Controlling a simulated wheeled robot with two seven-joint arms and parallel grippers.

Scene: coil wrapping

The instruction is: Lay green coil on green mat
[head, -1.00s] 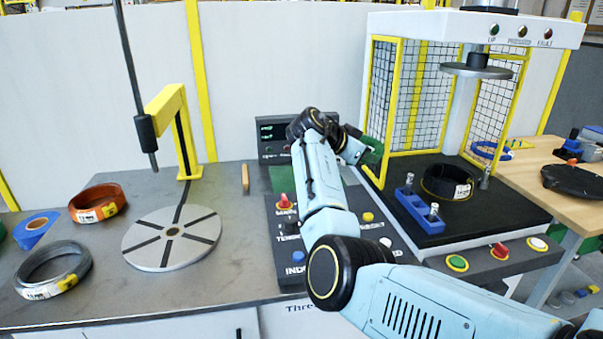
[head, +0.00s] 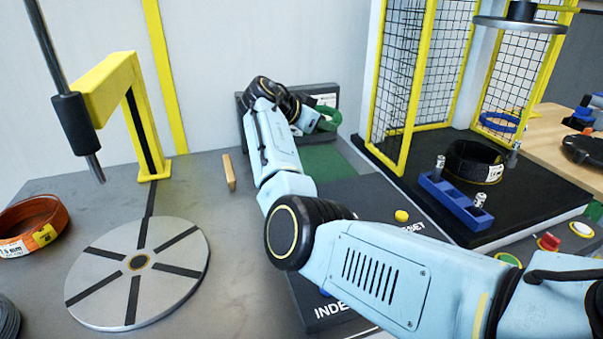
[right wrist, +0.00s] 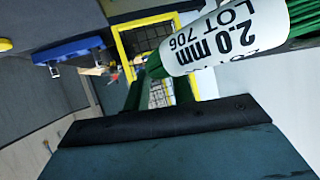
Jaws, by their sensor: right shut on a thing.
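The green coil (head: 329,117) is held up at the back, in front of the dark display box. In the right wrist view its green strands (right wrist: 291,22) and white label (right wrist: 222,38), "2.0 mm LOT 706", are close to the camera. My right gripper (head: 316,122) is shut on the coil; its fingertips are mostly hidden. The green mat (head: 326,160) lies flat on the bench, partly hidden by my right arm. The coil appears above the mat's far side, apart from it. My left gripper is not in view.
A dark display box (head: 322,98) stands behind the coil. A yellow-framed mesh guard (head: 408,90) rises to the right. A black coil (head: 470,160) and blue block (head: 452,200) sit on the press bed. A slotted turntable (head: 140,270) and orange coil (head: 35,225) are left.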

